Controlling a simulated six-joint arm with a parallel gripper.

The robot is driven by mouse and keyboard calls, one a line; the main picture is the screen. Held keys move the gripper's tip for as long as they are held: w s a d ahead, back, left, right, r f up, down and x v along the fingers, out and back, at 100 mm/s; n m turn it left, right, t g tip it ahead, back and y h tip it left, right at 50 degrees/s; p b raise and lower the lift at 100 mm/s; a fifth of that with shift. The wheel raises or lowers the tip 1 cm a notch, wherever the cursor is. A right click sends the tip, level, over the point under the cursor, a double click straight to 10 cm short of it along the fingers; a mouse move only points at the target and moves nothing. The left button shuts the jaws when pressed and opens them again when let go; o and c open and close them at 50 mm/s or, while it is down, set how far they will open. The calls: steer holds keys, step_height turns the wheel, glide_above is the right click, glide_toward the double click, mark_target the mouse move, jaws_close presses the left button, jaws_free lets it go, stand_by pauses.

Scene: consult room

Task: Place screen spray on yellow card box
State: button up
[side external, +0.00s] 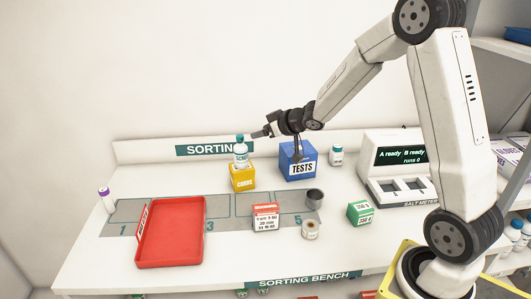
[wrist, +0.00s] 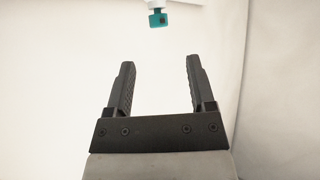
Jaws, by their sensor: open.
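The screen spray (side external: 240,156), a white bottle with a teal cap and label, stands upright on top of the yellow card box (side external: 242,179). In the wrist view, its teal cap (wrist: 158,18) shows at the top edge, beyond the fingertips. My gripper (side external: 258,134) is just to the right of the cap in the side view. In the wrist view, my gripper (wrist: 160,63) has its two fingers apart with nothing between them. The gripper and the bottle look apart.
A blue TESTS box (side external: 297,162) stands beneath my wrist, with a small white bottle (side external: 337,156) to its right. A red tray (side external: 172,235) lies at front left. A red-and-white box (side external: 266,217), a dark cup (side external: 314,197) and a green box (side external: 360,212) stand further forward.

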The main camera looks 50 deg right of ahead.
steer(key=s+a+f+g, duration=0.3)
steer(key=s+a, duration=0.4)
steer(key=s, duration=0.4)
steer(key=s+a+f+g, duration=0.4)
steer(key=s+a+g, duration=0.2)
steer(key=s, duration=0.6)
steer(key=shift+a+m+h, duration=0.3)
steer(key=shift+a, duration=0.1)
